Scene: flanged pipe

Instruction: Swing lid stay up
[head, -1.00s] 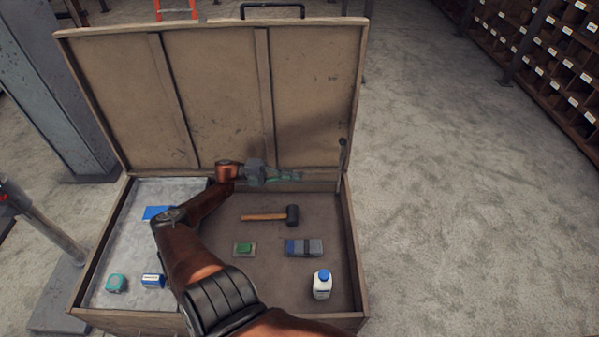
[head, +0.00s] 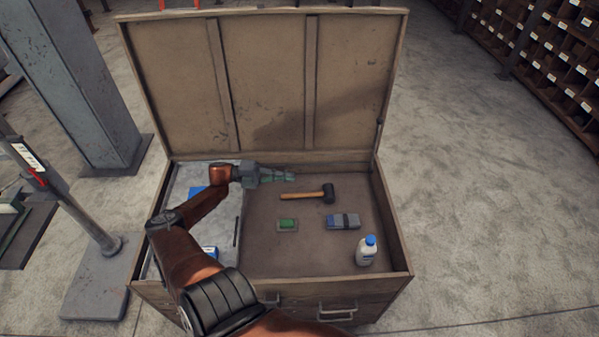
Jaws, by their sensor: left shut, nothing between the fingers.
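The wooden chest (head: 402,245) stands open, its panelled lid (head: 268,80) raised at the back. The lid stay (head: 377,143) is a thin dark bar at the chest's right rear corner. It stands nearly upright beside the lid's right edge, and its ends are hard to make out. My left gripper (head: 290,177) is shut and empty over the rear middle of the chest, pointing right. It is clearly apart from the stay, to its left. My left arm crosses the chest's left part and hides some of it. My right gripper is out of view.
Inside the chest lie a mallet (head: 308,195), a green block (head: 288,224), a blue-grey block (head: 343,221) and a white bottle (head: 366,251). A grey tray (head: 180,185) fills the left side. A steel column (head: 85,85) stands left. The floor at right is clear.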

